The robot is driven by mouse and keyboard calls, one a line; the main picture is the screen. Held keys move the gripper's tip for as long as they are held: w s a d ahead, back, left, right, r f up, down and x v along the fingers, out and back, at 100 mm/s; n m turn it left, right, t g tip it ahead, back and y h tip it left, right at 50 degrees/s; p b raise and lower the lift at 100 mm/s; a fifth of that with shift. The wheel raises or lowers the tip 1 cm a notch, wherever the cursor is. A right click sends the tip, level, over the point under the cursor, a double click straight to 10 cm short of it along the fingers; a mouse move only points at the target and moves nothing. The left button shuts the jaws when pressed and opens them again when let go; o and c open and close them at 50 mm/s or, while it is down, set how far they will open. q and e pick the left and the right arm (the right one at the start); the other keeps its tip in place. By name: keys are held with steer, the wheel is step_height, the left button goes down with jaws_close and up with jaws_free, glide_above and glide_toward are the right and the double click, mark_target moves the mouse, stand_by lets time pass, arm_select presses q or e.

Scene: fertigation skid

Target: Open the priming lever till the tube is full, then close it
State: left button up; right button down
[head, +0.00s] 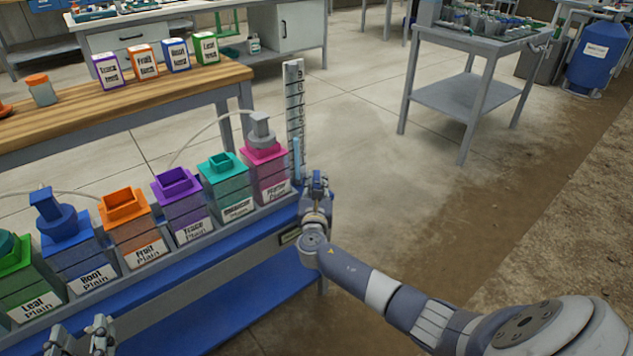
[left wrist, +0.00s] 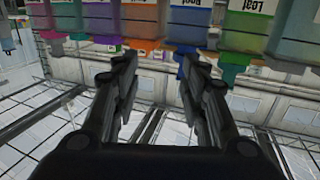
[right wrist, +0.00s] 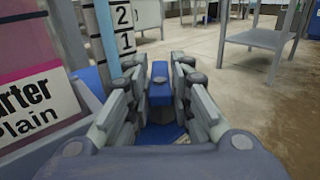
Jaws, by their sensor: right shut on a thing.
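The priming lever is a small blue handle (right wrist: 159,85) at the right end of the skid. My right gripper (right wrist: 158,88) is shut on it; in the head view the gripper (head: 317,185) hides most of the lever. Just left of it stands the numbered white scale (head: 294,90). The tube (head: 297,158) beside the scale shows light blue in its lower part; its upper part is hard to make out. In the right wrist view the tube (right wrist: 104,40) is light blue past the marks 1 and 2. My left gripper (head: 82,338) is open and empty at the near left.
A row of labelled containers, from the green Leaf one (head: 20,285) to the pink one (head: 268,170), stands on the blue skid (head: 225,248). A wooden bench (head: 130,110) with small boxes is behind. Open floor (head: 385,190) lies right of the skid.

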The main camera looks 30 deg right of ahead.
steer(key=shift+a+m+g+h, duration=0.1)
steer(key=shift+m+g+h, duration=0.5)
steer(key=shift+h, duration=0.1)
steer(key=shift+m+g+h, duration=0.5)
steer(key=shift+g+h, duration=0.1)
arm_select(q)
steer(key=shift+r+t, duration=0.3)
steer(key=shift+r, duration=0.15)
arm_select(e)
steer(key=shift+m+g+h, duration=0.4)
steer(key=c, duration=1.5)
jaws_free()
arm_select(q)
steer(key=shift+w, duration=0.1)
